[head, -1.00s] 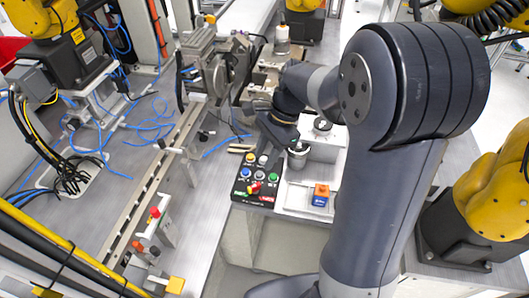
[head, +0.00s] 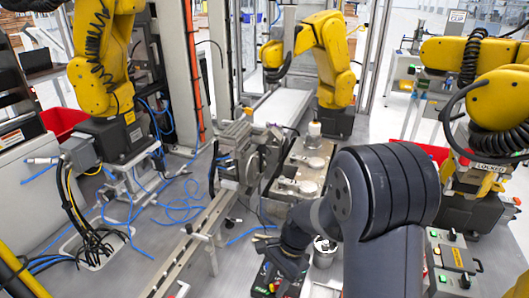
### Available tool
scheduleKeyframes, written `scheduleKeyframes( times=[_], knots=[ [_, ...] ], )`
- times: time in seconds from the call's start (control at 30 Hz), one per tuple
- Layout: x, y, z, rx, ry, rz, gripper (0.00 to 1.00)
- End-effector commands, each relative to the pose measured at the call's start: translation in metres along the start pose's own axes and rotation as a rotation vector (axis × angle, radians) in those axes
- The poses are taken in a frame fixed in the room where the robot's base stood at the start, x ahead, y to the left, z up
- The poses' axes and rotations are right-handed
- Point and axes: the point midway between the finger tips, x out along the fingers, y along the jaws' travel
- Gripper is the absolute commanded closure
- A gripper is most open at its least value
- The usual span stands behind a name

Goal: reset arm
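My dark grey arm rises from the lower right in the head view and bends over the work cell. Its wrist reaches down to my gripper (head: 272,246), which is small and dark against the bench. The gripper is over the back part of a black button panel (head: 262,284), close to a silver cylinder (head: 325,246). My own wrist hides part of the panel. I cannot make out the fingertips, whether they are open or shut, or whether they touch anything.
A metal rail (head: 198,240) and a grey clamp-like machine (head: 238,150) stand left of my arm. Blue cables (head: 180,205) lie on the bench. Yellow robot arms stand at left (head: 100,60), at back (head: 325,60) and at right (head: 495,105). A grey control box (head: 452,262) is at right.

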Motion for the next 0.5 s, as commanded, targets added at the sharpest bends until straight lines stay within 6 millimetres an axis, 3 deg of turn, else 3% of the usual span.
scheduleKeyframes(
  times=[0.5],
  knots=[
    [-0.0003,0.0003,0.0,-0.056,0.0,0.023,0.65]
  ],
)
